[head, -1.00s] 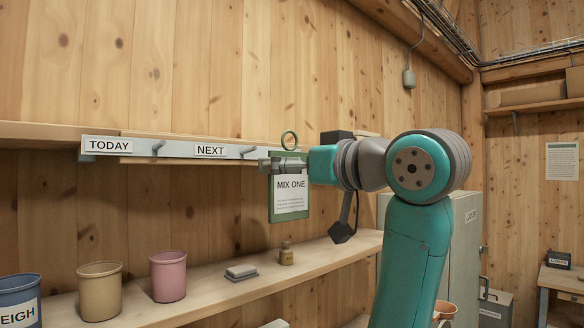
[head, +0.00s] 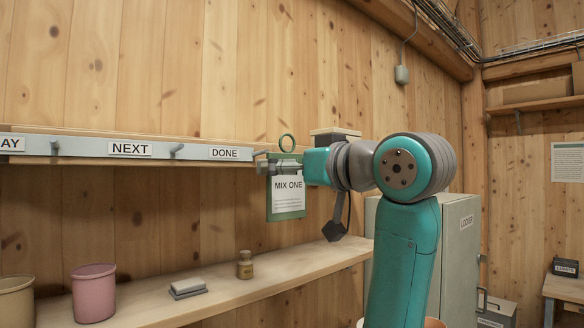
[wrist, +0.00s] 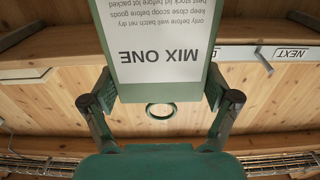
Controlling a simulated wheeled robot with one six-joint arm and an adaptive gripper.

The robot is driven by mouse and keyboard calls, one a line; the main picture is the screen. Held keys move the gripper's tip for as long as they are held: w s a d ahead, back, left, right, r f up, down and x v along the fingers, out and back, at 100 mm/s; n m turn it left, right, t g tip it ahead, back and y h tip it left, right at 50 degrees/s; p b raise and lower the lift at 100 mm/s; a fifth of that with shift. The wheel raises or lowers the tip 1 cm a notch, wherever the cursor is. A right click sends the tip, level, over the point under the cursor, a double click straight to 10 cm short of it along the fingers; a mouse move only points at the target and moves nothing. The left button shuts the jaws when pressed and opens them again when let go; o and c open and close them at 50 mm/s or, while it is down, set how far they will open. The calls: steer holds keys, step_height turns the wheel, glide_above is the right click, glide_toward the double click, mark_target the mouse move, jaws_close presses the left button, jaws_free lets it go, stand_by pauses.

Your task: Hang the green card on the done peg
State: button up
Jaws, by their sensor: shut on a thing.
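The green card (head: 286,210) with a white "MIX ONE" sheet hangs upright from my gripper (head: 283,166), which is shut on its upper part. Its green ring (head: 287,143) stands above the jaws, empty. The done peg (head: 259,153) sticks out right of the DONE label (head: 225,153), just left of the gripper; the ring appears apart from it. In the wrist view the card (wrist: 160,90) shows upside down between the fingers (wrist: 160,100), with the ring (wrist: 160,111) below. I cannot see the done peg there; the card hides part of the rail.
The peg rail (head: 85,147) also has a NEXT label (head: 130,149) and an empty peg (head: 177,151). Below, a shelf (head: 220,287) holds a pink bucket (head: 94,293), a grey block (head: 188,287) and a small bottle (head: 245,265). A grey locker (head: 458,245) stands right.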

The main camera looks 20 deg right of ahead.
steer(key=f+x, duration=0.1)
steer(key=x, duration=0.7)
steer(key=shift+w+a+f, duration=0.15)
steer(key=shift+w+f, duration=0.05)
steer(key=shift+f, duration=0.05)
stand_by(0.8)
steer(key=shift+f, duration=0.1)
stand_by(0.5)
steer(key=o, duration=0.9)
steer(key=v, duration=1.2)
